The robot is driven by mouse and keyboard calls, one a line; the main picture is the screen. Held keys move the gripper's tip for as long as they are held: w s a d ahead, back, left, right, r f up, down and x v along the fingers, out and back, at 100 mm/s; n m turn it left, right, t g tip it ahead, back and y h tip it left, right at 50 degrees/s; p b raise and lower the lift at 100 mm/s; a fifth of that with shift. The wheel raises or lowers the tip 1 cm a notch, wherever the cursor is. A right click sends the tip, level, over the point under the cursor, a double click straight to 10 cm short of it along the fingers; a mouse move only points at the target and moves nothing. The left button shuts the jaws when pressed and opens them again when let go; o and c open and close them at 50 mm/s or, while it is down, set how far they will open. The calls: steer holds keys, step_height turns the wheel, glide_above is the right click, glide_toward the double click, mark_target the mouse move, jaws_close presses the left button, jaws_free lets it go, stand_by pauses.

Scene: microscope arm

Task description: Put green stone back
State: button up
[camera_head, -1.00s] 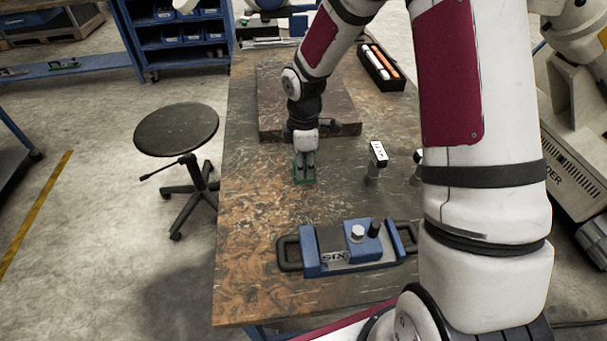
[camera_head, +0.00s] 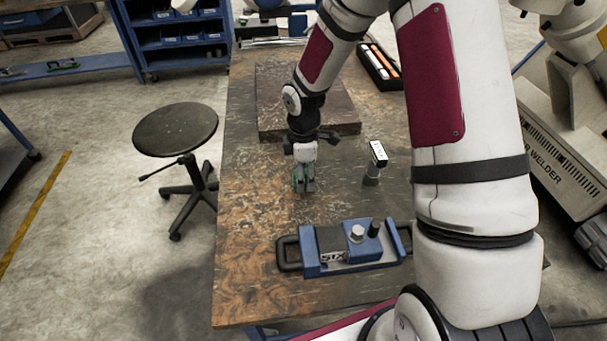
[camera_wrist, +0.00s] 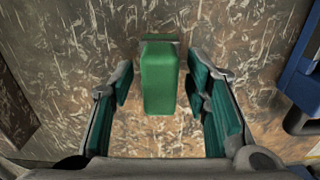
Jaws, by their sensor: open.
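The green stone (camera_wrist: 159,85) is a green block with a darker end, seen in the wrist view between the two fingers of my gripper (camera_wrist: 162,95). The fingers have green inner pads and stand apart, with gaps on both sides of the block. In the head view my gripper (camera_head: 304,184) points down over the worn table, in front of the dark slab. Only a little green shows there, and I cannot tell stone from pads. Whether the stone rests on the table is unclear.
A blue device with handles (camera_head: 345,262) lies nearer on the table (camera_head: 250,225). A small upright post with a labelled top (camera_head: 376,155) stands to the right. A flat dark slab (camera_head: 275,80) and a black tray (camera_head: 380,68) lie behind. The table's left side is clear.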

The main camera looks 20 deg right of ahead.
steer(key=s+r+m+t+h, duration=0.1)
steer(key=s+r+m, duration=0.15)
steer(key=r, duration=0.85)
steer(key=s+r+m, duration=0.1)
steer(key=s+r, duration=0.2)
steer(key=r, duration=0.7)
steer(key=s+r+m+t, duration=0.1)
steer(key=s+r+m, duration=0.2)
steer(key=s, duration=0.4)
steer(key=s+r+m+t, duration=0.1)
steer(key=s+r+m, duration=0.2)
steer(key=s+m, duration=0.2)
steer(key=s+r+m+t+y, duration=0.1)
steer(key=s+r+m, duration=0.2)
steer(key=s, duration=0.6)
steer(key=shift+s+d+r+m, duration=0.2)
steer(key=shift+r+m, duration=0.15)
steer(key=shift+m, duration=0.3)
